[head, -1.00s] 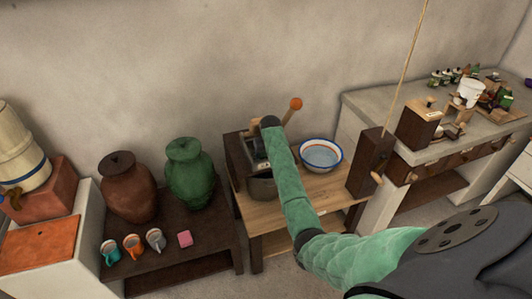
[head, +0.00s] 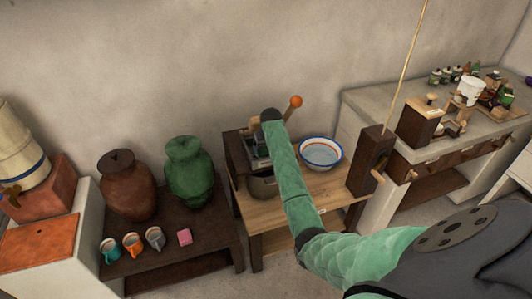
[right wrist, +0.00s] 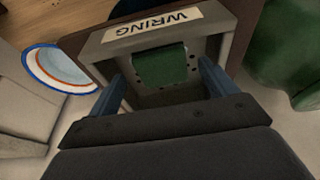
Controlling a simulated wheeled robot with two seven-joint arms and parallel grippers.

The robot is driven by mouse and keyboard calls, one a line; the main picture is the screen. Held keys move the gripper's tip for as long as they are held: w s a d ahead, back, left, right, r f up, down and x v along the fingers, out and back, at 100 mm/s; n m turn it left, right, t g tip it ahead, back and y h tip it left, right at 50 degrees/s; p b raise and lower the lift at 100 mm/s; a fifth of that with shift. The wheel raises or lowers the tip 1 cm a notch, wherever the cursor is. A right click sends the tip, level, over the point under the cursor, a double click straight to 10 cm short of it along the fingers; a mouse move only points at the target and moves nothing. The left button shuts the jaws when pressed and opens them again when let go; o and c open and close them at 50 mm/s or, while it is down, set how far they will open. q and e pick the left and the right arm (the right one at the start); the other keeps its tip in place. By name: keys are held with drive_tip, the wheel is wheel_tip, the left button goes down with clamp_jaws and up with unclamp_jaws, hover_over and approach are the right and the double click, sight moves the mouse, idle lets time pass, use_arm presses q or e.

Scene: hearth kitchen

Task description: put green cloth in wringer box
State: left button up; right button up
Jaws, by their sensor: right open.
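The wringer box (right wrist: 220,50) is a grey open-topped box with a "WRING" label, seen from above in the right wrist view. The green cloth (right wrist: 160,66) is a small folded square within its walls, over a floor with small holes. My right gripper (right wrist: 163,75) is open, its blue fingers apart on either side of the cloth, with a visible gap to it. In the head view the wringer box (head: 250,148) stands on the wooden bench, partly hidden by my right arm, which also hides the cloth. My left gripper is not in view.
A lever with an orange knob (head: 296,101) rises beside the box. A metal pot (head: 262,188) stands in front of it and a white basin (head: 321,153) to its right. A green jar (head: 188,172) stands on the dark table at left. The bench front (head: 262,216) is clear.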

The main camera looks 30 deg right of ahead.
drive_tip(key=d+b+v, duration=0.1)
drive_tip(key=b+v, duration=0.1)
drive_tip(key=v, duration=0.6)
drive_tip(key=s+a+f+n+t, duration=0.2)
drive_tip(key=s+a+f+n, duration=0.1)
drive_tip(key=s+a+f, duration=1.8)
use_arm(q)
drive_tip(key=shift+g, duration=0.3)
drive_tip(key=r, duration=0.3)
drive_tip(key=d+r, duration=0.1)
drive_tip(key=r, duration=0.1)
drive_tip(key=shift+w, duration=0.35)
use_arm(e)
drive_tip(key=s+a+f+g, duration=0.1)
drive_tip(key=s+a+f, duration=0.3)
drive_tip(key=s+f, duration=0.5)
drive_tip(key=s+a+f+n+g+y, duration=0.1)
drive_tip(key=s+a+f, duration=0.4)
drive_tip(key=s+f, duration=0.4)
drive_tip(key=s+a+f+g, duration=0.1)
drive_tip(key=s+a+f, duration=0.4)
drive_tip(key=s+f, duration=0.5)
drive_tip(key=s, duration=0.5)
drive_tip(key=shift+n+g+y, duration=0.3)
drive_tip(key=shift+n, duration=0.1)
